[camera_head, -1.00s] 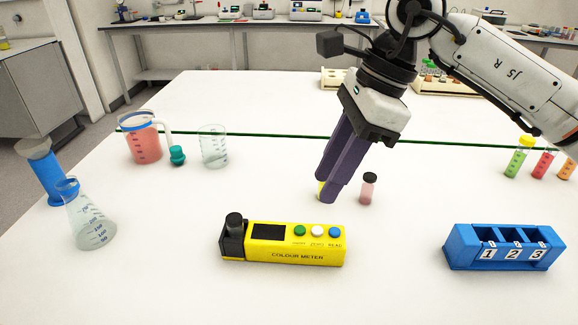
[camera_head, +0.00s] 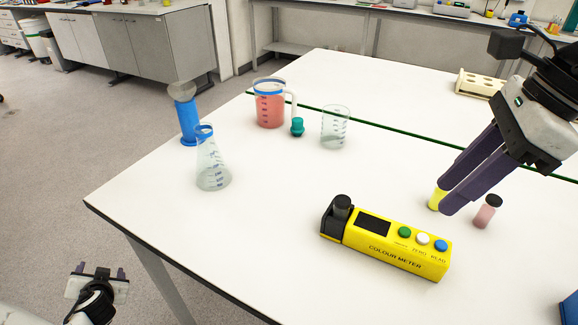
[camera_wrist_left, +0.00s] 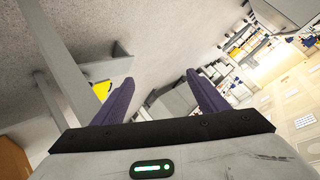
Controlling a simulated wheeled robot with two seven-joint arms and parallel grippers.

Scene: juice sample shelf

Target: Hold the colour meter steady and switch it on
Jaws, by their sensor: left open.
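The yellow colour meter (camera_head: 398,257) lies on the white table in the head view. It has a dark screen (camera_head: 373,224), a black raised part at its left end, and green (camera_head: 404,232), white and blue buttons. My left gripper (camera_head: 101,270) is open and empty, low at the left, off the table and well apart from the meter. Its spread purple fingers also show in the left wrist view (camera_wrist_left: 160,95). My right gripper (camera_head: 442,196) points down behind the meter's right end, beside a small yellow item (camera_head: 436,200). Its fingers partly hide this item; I cannot tell whether they grip it.
A pink vial (camera_head: 487,211) stands right of my right gripper. A conical flask (camera_head: 212,165), blue cylinder (camera_head: 187,122), jug of red liquid (camera_head: 269,108), teal stopper (camera_head: 297,127) and beaker (camera_head: 335,130) stand farther back. The table is clear left of the meter.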

